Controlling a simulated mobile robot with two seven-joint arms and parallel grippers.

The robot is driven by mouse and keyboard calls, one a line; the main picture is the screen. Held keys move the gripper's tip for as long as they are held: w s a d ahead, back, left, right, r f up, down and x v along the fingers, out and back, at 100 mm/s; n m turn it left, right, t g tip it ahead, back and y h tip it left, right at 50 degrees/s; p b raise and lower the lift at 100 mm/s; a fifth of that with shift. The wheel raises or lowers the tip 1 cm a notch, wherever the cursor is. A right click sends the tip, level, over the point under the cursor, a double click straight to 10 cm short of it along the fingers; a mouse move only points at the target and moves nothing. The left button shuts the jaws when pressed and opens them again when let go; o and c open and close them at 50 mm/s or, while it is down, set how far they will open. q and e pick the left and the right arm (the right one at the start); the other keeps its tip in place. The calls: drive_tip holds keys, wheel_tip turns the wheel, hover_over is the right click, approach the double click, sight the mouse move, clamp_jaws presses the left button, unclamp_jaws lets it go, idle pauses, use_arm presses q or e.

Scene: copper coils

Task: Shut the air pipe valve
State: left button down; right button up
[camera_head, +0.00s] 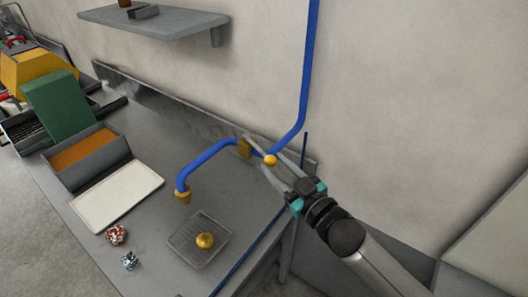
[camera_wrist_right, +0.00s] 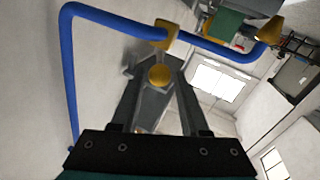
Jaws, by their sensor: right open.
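The air pipe is a blue pipe (camera_head: 305,75) that comes down the wall and bends left over the workbench. It ends in a downward brass nozzle (camera_head: 183,196). A brass valve block (camera_head: 244,149) sits on the bend, with a round brass knob (camera_head: 270,160) close by. My right gripper (camera_head: 256,152) is open at the valve, its fingers on either side of the knob. The right wrist view shows the knob (camera_wrist_right: 159,75) between the fingers and the valve block (camera_wrist_right: 166,33) just beyond the tips. Contact cannot be told. My left gripper is not in view.
A wire tray (camera_head: 180,243) with a brass piece (camera_head: 205,240) lies below the nozzle. A white board (camera_head: 118,194), a grey bin (camera_head: 88,158) and a green box (camera_head: 58,106) stand left on the workbench (camera_head: 150,145). A shelf (camera_head: 165,24) hangs above.

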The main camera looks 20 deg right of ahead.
sight(264, 152)
drive_tip(key=shift+x, duration=2.55)
drive_tip(key=shift+c, duration=0.2)
clamp_jaws()
